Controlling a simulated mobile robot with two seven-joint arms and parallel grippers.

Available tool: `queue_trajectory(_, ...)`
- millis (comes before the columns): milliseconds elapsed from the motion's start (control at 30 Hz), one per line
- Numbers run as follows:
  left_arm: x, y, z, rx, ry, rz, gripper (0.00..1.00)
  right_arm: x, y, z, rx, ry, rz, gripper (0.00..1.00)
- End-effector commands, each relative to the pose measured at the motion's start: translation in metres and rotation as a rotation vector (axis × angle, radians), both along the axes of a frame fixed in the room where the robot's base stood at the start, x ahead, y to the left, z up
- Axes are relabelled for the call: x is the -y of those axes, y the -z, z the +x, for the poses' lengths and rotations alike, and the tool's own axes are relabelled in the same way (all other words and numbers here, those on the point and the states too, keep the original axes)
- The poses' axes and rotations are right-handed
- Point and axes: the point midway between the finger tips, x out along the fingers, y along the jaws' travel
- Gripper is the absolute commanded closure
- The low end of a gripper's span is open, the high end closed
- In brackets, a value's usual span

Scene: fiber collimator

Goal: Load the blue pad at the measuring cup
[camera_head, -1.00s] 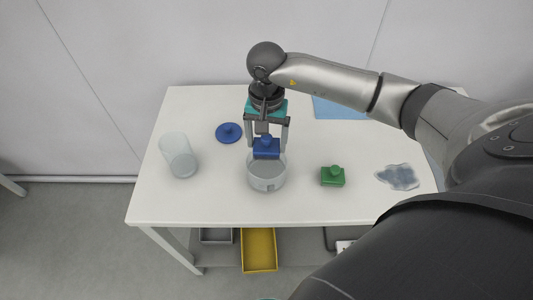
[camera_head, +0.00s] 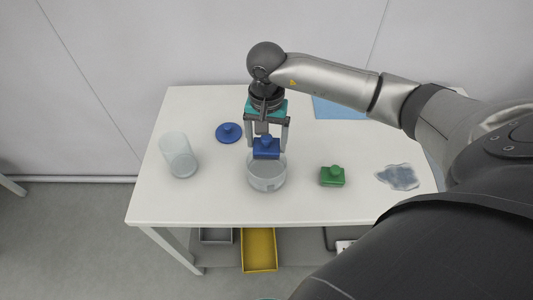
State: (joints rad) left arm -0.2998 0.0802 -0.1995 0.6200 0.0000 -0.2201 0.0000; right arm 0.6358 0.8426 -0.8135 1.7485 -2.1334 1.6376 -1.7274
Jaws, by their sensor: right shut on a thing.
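The blue pad (camera_head: 266,149) is a small blue block at the upper rim of a clear round cup. My right gripper (camera_head: 267,144) points down from above and is shut on the blue pad. The clear cup (camera_head: 267,182), wide and low, stands at the table's middle, right below the pad. A taller clear vessel (camera_head: 178,155) stands at the left; I cannot tell which of the two is the measuring cup. My left gripper is not in view.
A round blue lid-like piece (camera_head: 228,132) lies behind left of the low cup. A green block (camera_head: 332,176) with a knob, a grey-blue patch (camera_head: 398,177) and a blue sheet (camera_head: 338,108) lie on the white table (camera_head: 215,205). A yellow tray (camera_head: 259,250) is below.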

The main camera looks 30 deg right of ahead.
Motion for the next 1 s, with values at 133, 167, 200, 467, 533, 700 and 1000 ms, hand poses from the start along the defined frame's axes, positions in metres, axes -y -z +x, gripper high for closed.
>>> queue_trajectory(133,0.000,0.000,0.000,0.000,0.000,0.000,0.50,0.000,0.000,0.000,0.000,0.000,0.000,0.60)
queue_trajectory(167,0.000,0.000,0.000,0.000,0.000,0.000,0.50,0.000,0.000,0.000,0.000,0.000,0.000,0.60)
queue_trajectory(200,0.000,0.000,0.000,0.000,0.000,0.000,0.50,0.000,0.000,0.000,0.000,0.000,0.000,0.60)
queue_trajectory(467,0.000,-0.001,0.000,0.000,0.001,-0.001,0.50,0.000,-0.001,0.000,0.001,0.000,-0.001,0.60)
queue_trajectory(533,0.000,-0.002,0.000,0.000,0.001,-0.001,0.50,0.000,-0.004,0.000,0.001,0.000,-0.001,0.60)
queue_trajectory(700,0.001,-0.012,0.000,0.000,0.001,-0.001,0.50,0.000,-0.019,0.000,0.001,0.000,-0.001,0.60)
queue_trajectory(1000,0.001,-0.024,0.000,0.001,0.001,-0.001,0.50,0.000,-0.041,0.000,0.000,0.000,0.000,0.60)
